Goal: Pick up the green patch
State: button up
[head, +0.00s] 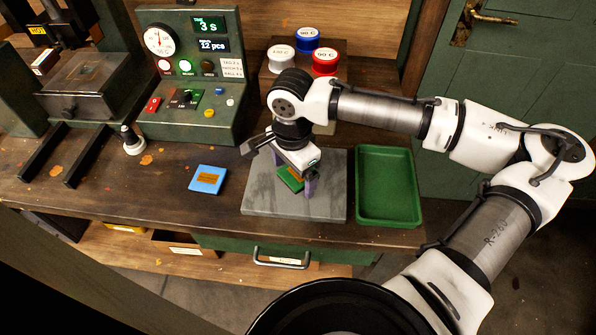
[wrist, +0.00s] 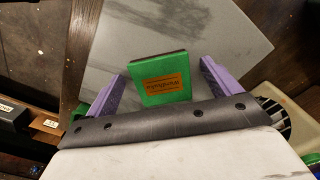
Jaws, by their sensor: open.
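The green patch (head: 290,179) lies on a grey stone slab (head: 265,205) on the workbench, partly hidden in the head view by my gripper. In the wrist view the green patch (wrist: 163,78) shows a brown label with dark lettering too small to read. My gripper (head: 294,185) is over the slab, pointing down. Its two purple fingers (wrist: 165,85) are apart, one on each side of the patch, with a gap visible on both sides. It holds nothing. I cannot tell the exact height of the fingertips above the slab.
A blue patch (head: 207,180) lies left of the slab. An empty green tray (head: 388,222) stands to its right. Behind are a control panel (head: 190,75) and a wooden block with white, blue and red lidded jars (head: 308,40). A press (head: 88,85) stands at left.

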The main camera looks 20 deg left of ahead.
jog(key=shift+c, duration=0.4)
jog(key=c, duration=1.1)
jog(key=shift+o, duration=0.2)
